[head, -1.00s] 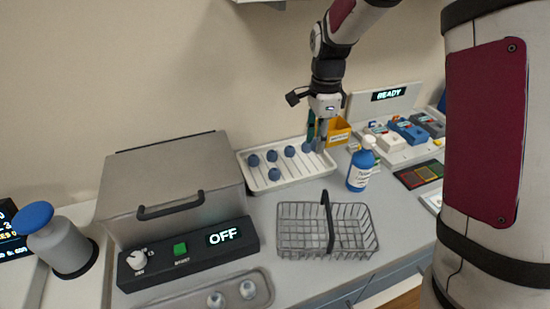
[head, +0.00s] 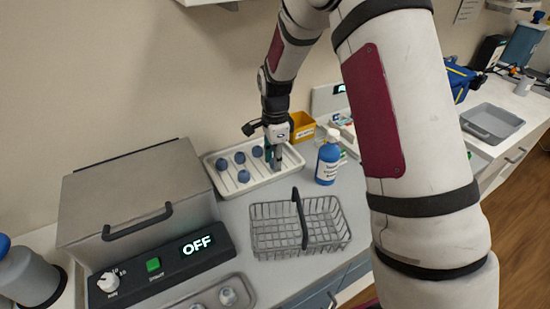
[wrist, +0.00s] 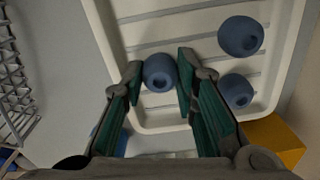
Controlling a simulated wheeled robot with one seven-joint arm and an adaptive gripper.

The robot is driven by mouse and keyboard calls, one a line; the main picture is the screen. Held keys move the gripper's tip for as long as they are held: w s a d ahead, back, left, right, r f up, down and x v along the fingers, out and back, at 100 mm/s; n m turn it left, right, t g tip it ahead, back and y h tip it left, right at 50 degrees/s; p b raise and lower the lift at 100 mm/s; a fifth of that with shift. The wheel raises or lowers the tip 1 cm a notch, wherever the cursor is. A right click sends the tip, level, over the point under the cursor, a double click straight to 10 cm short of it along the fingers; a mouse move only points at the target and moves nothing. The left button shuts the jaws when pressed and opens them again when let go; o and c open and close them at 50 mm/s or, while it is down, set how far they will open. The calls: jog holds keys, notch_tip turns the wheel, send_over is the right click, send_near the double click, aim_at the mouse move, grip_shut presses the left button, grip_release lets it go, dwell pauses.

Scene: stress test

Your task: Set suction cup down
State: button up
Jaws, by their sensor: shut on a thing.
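My gripper (head: 274,160) points down over the right end of the white ribbed tray (head: 222,187). In the wrist view its green-padded fingers (wrist: 161,80) stand on both sides of a blue suction cup (wrist: 159,72) and are shut on it. The held cup is over the tray, close to its end wall; I cannot tell whether it touches the tray floor. Several other blue suction cups rest in the tray, such as one at the front (head: 244,176) and one at the back (head: 239,158). Two more show in the wrist view (wrist: 241,37), to the right of the held cup.
A wire basket (head: 275,241) with an upright handle stands in front of the tray. A blue pump bottle (head: 327,163) and a yellow bin (head: 301,127) stand to the right. A grey machine (head: 140,200) reading OFF is at left.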

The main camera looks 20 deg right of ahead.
jog(key=shift+f, duration=0.15)
jog(key=o, duration=0.5)
